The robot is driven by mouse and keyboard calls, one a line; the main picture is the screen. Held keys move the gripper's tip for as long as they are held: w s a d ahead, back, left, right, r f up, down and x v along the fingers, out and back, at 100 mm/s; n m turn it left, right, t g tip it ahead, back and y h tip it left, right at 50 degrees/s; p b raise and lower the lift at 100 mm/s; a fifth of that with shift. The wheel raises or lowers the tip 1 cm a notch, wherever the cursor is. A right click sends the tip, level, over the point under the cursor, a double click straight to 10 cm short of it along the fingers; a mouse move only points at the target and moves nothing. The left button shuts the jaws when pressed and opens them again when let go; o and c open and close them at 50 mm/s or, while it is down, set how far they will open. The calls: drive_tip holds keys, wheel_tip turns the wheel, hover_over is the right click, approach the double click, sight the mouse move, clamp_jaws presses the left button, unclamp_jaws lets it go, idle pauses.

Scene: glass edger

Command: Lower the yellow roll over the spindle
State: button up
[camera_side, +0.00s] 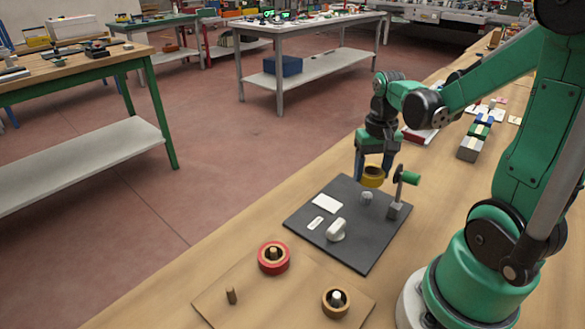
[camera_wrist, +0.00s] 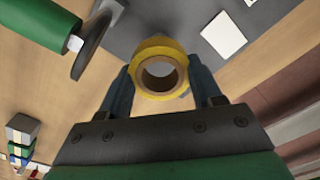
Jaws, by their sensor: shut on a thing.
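My gripper (camera_side: 373,170) points down over the dark plate, its blue fingers shut on the yellow roll (camera_side: 372,181). In the wrist view the roll (camera_wrist: 160,43) sits between the two fingers, its round brown-lined hole facing the camera and only grey visible through it. A short pale grey stub (camera_side: 366,198), which looks like the spindle, stands on the dark plate just below the roll. The roll is held above the stub, with a small gap seen from the side. I cannot tell from the wrist view whether hole and stub line up.
A grey post with a green cylinder (camera_side: 410,178) and dark disc stands close right of the roll. The dark plate (camera_side: 300,217) also bears a white card (camera_side: 327,204) and white rounded piece (camera_side: 336,230). A wooden board (camera_side: 265,300) holds a red roll (camera_side: 273,268), another roll and a bare peg.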

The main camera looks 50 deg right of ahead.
sight(367, 194)
drive_tip(key=shift+f, duration=2.5)
drive_tip(key=o, duration=1.3)
drive_tip(key=shift+o, duration=0.2)
